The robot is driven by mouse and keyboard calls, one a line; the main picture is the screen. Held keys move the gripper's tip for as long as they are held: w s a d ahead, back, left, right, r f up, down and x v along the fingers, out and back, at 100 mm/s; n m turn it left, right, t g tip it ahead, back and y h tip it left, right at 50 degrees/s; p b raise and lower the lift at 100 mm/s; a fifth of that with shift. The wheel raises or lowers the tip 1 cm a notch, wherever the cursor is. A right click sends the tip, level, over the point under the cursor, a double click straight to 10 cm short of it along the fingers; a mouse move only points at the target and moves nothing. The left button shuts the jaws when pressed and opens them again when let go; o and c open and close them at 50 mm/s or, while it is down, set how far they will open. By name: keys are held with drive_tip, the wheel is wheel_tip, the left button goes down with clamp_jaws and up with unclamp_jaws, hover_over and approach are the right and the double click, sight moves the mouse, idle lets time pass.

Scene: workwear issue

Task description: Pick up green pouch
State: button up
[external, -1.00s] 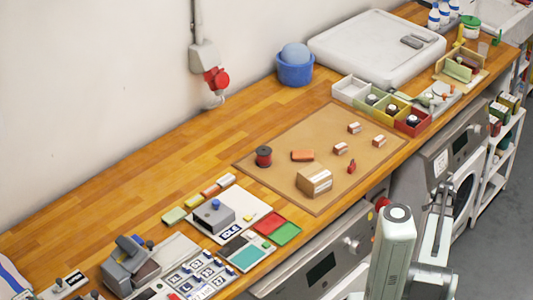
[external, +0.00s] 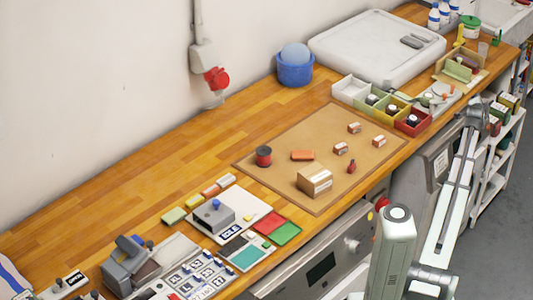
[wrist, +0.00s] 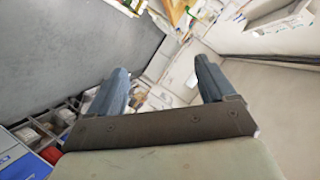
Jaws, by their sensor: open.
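No object in view is clearly marked as the green pouch. A small pale green item (external: 174,215) lies at the left end of a row of small blocks on the wooden bench. Another pale green upright piece (external: 458,71) stands in a tan holder at the far right of the bench. I cannot tell which of them, if either, is the pouch. My gripper is open and empty in the wrist view (wrist: 160,76), its two blue-grey fingers apart. In the external view my arm reaches up along the bench's front edge at right, its end near the compartment boxes.
Compartment boxes (external: 412,125) sit near the front edge. A brown mat (external: 255,160) holds small blocks and a carton (external: 314,180). A white tray (external: 350,40), a blue bucket (external: 295,73) and a green-lidded tub (external: 470,24) stand behind. A shelf (external: 495,170) stands at right.

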drive_tip(key=w+a+n+g+y, duration=0.15)
drive_tip(key=w+a, duration=0.35)
drive_tip(key=a, duration=1)
drive_tip(key=w+a+y, duration=0.3)
drive_tip(key=w+a, duration=0.3)
drive_tip(key=a, duration=1)
drive_tip(key=s+a+f+n+g+y, duration=0.1)
drive_tip(key=s+a+g+y, duration=0.15)
drive_tip(key=a, duration=1.65)
drive_tip(key=s+a+n+g+y, duration=0.1)
drive_tip(key=s+a, duration=0.2)
drive_tip(key=a, duration=1.6)
drive_tip(key=s+a+g, duration=0.1)
drive_tip(key=s+a, duration=0.3)
drive_tip(key=a, duration=0.4)
drive_tip(key=s+a+g, duration=0.1)
drive_tip(key=s+a, duration=0.3)
drive_tip(key=a, duration=0.4)
drive_tip(key=r+n+g+h, duration=0.1)
drive_tip(key=n+g, duration=0.3)
drive_tip(key=g, duration=0.1)
hover_over(174, 214)
drive_tip(key=shift+m, duration=0.25)
drive_tip(key=f, duration=0.7)
drive_tip(key=shift+s+a+f, duration=0.1)
drive_tip(key=shift+a+f, duration=0.15)
drive_tip(key=shift+f, duration=0.1)
drive_tip(key=shift+d+f, duration=0.2)
drive_tip(key=shift+f, duration=2.4)
